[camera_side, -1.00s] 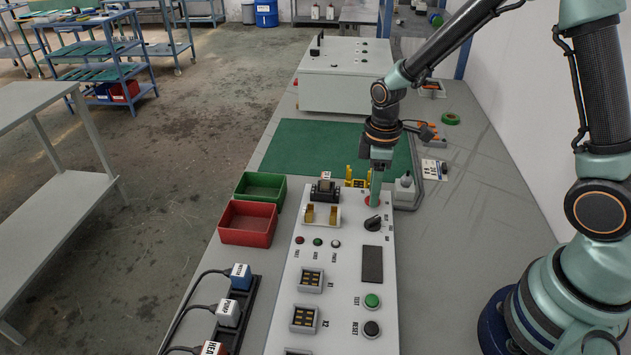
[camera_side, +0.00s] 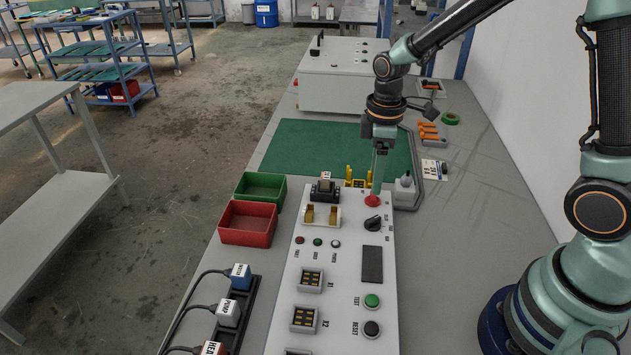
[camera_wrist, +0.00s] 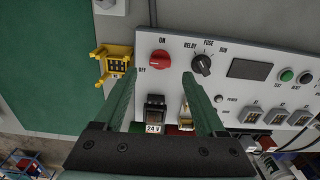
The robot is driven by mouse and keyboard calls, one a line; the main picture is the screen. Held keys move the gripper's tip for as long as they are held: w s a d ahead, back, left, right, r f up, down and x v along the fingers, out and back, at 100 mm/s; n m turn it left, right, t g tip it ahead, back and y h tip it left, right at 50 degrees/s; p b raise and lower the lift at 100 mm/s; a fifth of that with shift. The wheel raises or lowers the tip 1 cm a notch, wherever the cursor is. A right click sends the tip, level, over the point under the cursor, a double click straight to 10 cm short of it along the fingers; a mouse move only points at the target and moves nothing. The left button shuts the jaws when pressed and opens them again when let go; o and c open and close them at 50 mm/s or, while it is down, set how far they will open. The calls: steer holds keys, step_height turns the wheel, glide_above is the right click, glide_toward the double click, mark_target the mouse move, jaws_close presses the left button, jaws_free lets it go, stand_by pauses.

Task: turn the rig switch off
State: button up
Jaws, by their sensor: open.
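The rig switch is a red knob (camera_wrist: 160,60) on the white panel, with ON and OFF marked beside it in the wrist view. Its handle direction is too small to read surely. The knob also shows in the side view (camera_side: 373,201) at the panel's far right corner. My gripper (camera_wrist: 159,73) is open and empty, with one finger on each side of the knob in the wrist picture. In the side view my gripper (camera_side: 376,190) points down just above the knob. I cannot tell whether its tips touch it.
A black selector knob (camera_side: 373,224) sits close to the red one. A yellow holder (camera_side: 357,178) and a black 24 V block (camera_side: 325,190) stand nearby. Red (camera_side: 246,235) and green (camera_side: 260,198) bins lie left of the panel. The green mat (camera_side: 300,145) is clear.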

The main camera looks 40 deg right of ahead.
step_height(320, 180, up, 8)
stand_by(0.5)
steer(key=s+r+m+t, duration=0.5)
steer(key=s+r+m, duration=0.2)
steer(key=s+m, duration=0.2)
steer(key=shift+s+d+t, duration=0.2)
steer(key=shift+t, duration=0.1)
